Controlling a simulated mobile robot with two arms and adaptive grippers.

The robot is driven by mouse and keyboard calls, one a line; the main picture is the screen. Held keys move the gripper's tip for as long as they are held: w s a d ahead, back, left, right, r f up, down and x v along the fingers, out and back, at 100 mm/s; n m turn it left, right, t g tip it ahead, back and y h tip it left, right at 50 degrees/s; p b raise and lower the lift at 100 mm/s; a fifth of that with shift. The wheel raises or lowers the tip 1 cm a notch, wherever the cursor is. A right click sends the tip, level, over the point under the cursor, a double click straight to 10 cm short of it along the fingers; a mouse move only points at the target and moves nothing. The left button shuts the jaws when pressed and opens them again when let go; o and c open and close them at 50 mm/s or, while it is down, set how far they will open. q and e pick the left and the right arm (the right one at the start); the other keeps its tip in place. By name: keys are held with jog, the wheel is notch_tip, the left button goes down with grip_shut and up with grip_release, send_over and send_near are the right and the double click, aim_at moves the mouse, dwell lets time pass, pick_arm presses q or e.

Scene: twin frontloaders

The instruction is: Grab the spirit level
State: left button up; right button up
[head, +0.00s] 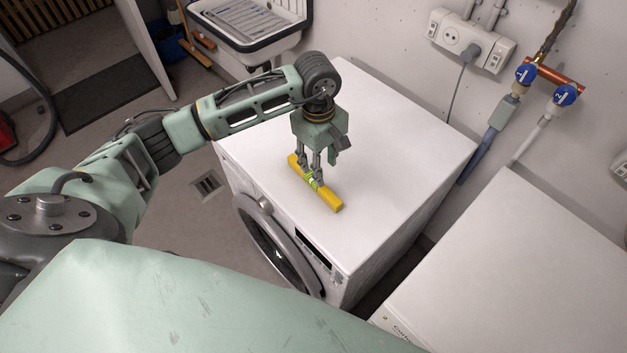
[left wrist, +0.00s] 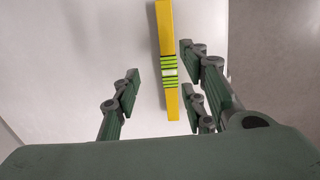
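The yellow spirit level (head: 327,197) lies on top of the left washing machine (head: 385,150), near its front edge. Its green vial section shows in the middle. My left gripper (head: 310,178) is right above the level, pointing down. In the left wrist view the gripper (left wrist: 160,88) is open, with fingers to the left and right of the level (left wrist: 170,70). The right finger side is close to the level, and the left finger has a wider gap. I cannot tell whether any finger touches it. My right gripper is not in view.
A second white machine (head: 530,270) stands at the right. A wall socket (head: 470,42) with a plugged cable and blue-handled water taps (head: 563,95) are on the back wall. A sink (head: 250,25) stands at the back left. The top around the level is clear.

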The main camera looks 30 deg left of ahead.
pick_arm(q)
jog(key=shift+a, duration=0.7)
jog(key=shift+a+f+y, duration=0.15)
jog(key=shift+f+y, duration=0.1)
jog(key=shift+y, duration=0.05)
jog(key=f+p, duration=0.2)
jog(key=f, duration=0.1)
jog(key=f+p, duration=0.1)
jog(key=f, duration=0.2)
jog(key=shift+s+a+p, duration=0.1)
jog(key=shift+s+p, duration=0.1)
jog(key=shift+p, duration=0.15)
jog(key=shift+f, duration=0.5)
grip_shut()
